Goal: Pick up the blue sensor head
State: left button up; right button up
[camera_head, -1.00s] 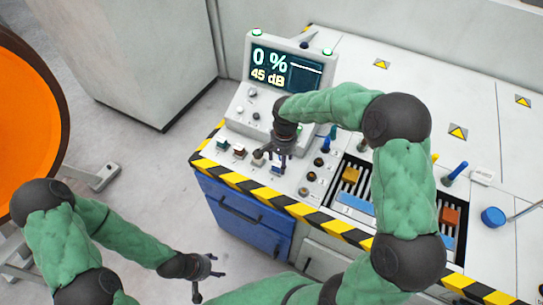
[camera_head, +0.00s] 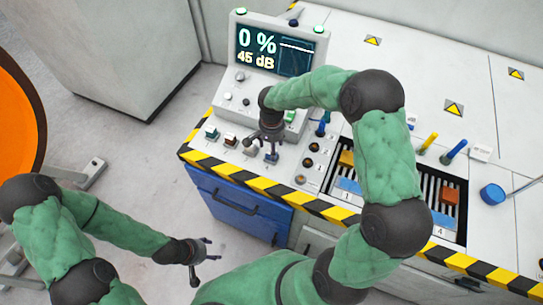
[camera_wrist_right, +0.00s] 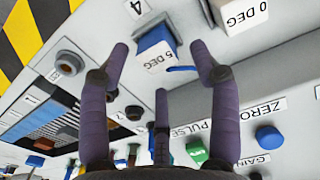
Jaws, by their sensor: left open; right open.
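The blue sensor head (camera_head: 271,158) is a small block at the right end of a row of coloured heads on the grey console. In the right wrist view the blue sensor head (camera_wrist_right: 155,42) has a blue face and a "5 DEG" label beside it. My right gripper (camera_head: 265,146) is open just above it. In the wrist view the fingers of my right gripper (camera_wrist_right: 161,65) spread around the blue head, with no clear contact. My left gripper (camera_head: 206,263) is open and empty, low in front of the blue drawer.
Beside the blue head are green (camera_head: 211,132), brown (camera_head: 230,139) and white (camera_head: 250,149) heads. A screen (camera_head: 275,50) stands behind. Striped edging (camera_head: 260,183) runs along the front.

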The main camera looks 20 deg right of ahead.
notch_tip(320, 180, down, 4)
jog(key=shift+s+a+r+b, duration=0.1)
jog(key=shift+s+r+b, duration=0.1)
jog(key=shift+b, duration=0.3)
grip_shut()
jog(key=shift+r, duration=0.15)
jog(key=shift+w+r, duration=0.1)
jog(key=shift+r, duration=0.5)
notch_tip(320, 180, up, 2)
jog(key=shift+r+p, duration=0.1)
jog(key=shift+p, duration=0.5)
jog(key=s+a+r+p, duration=0.3)
jog(key=s+a+r, duration=0.4)
jog(key=s, duration=0.5)
notch_tip(320, 180, up, 2)
jog(key=shift+a+r+p, duration=0.25)
jog(key=shift+p, duration=0.15)
